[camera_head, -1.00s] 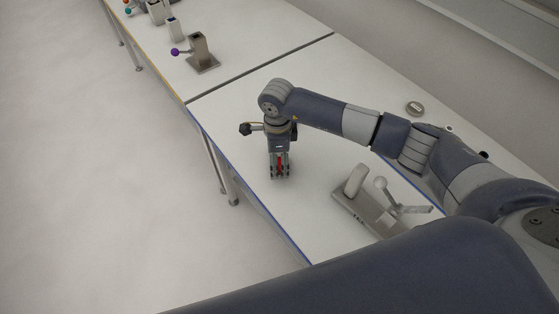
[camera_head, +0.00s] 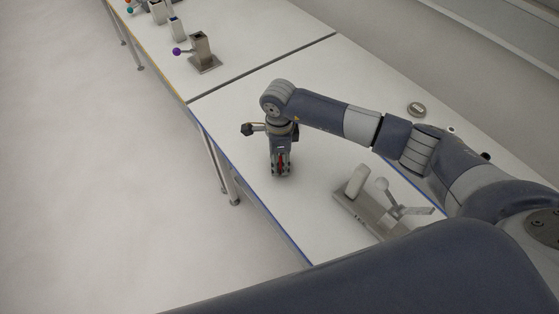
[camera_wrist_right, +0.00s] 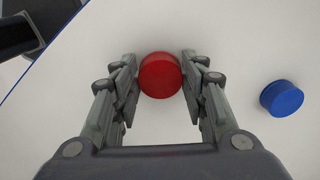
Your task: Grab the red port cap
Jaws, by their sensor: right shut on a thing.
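The red port cap (camera_wrist_right: 160,75) is a round red disc on the white tabletop, between the fingertips of my right gripper (camera_wrist_right: 160,78) in the right wrist view. The fingers are shut on its two sides. In the head view my right gripper (camera_head: 281,170) points down at the table near its front edge, with a bit of red showing between the fingers. I cannot tell whether the cap is lifted off the table. My left gripper is not in view.
A blue cap (camera_wrist_right: 282,98) lies right of the red one in the wrist view. A grey fixture with a lever (camera_head: 372,208) stands to the right on the table (camera_head: 240,110). A metal post with a purple knob (camera_head: 202,50) stands on the far table. A small round part (camera_head: 416,109) lies at the back.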

